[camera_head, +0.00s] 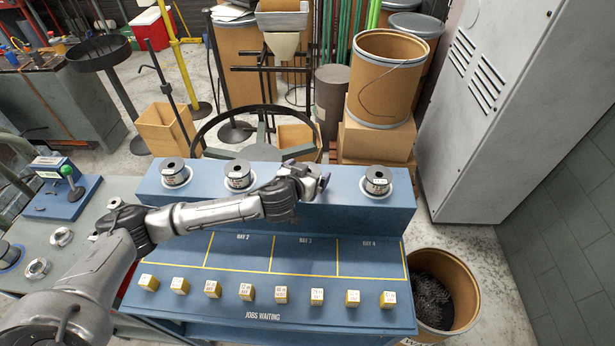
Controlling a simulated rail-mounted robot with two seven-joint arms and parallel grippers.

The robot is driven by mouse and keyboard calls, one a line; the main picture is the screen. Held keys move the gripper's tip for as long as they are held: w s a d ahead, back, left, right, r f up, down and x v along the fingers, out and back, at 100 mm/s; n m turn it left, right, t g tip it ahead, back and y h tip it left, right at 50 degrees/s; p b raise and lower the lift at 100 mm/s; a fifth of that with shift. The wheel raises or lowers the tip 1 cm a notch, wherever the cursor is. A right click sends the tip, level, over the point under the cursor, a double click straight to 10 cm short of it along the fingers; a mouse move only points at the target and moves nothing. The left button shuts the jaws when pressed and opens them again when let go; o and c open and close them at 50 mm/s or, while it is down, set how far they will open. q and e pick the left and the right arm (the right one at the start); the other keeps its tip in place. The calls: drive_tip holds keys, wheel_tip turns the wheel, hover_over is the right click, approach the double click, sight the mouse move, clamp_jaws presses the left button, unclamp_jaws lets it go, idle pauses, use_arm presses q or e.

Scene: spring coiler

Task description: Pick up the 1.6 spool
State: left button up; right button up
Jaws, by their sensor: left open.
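Three dark-topped wire spools stand on the raised blue shelf: a left spool (174,171), a middle spool (238,175) and a right spool (377,180). Their labels are too small to read, so I cannot tell which is the 1.6 spool. My left gripper (322,182) is open above the shelf, between the middle and right spools. Its arm reaches across from the lower left and hides part of the shelf. I see nothing between the jaws. My right gripper is not in view.
The blue bench's marked bays (305,255) are empty. Several small labelled blocks (281,295) line its front. A grey side table (85,262) at left carries more spools. A scrap barrel (462,290) stands right of the bench; a tall grey cabinet (500,100) is behind it.

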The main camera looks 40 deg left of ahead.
use_arm(q)
drive_tip(key=c, duration=1.1)
drive_tip(key=shift+c, duration=0.6)
drive_tip(key=shift+r, duration=0.15)
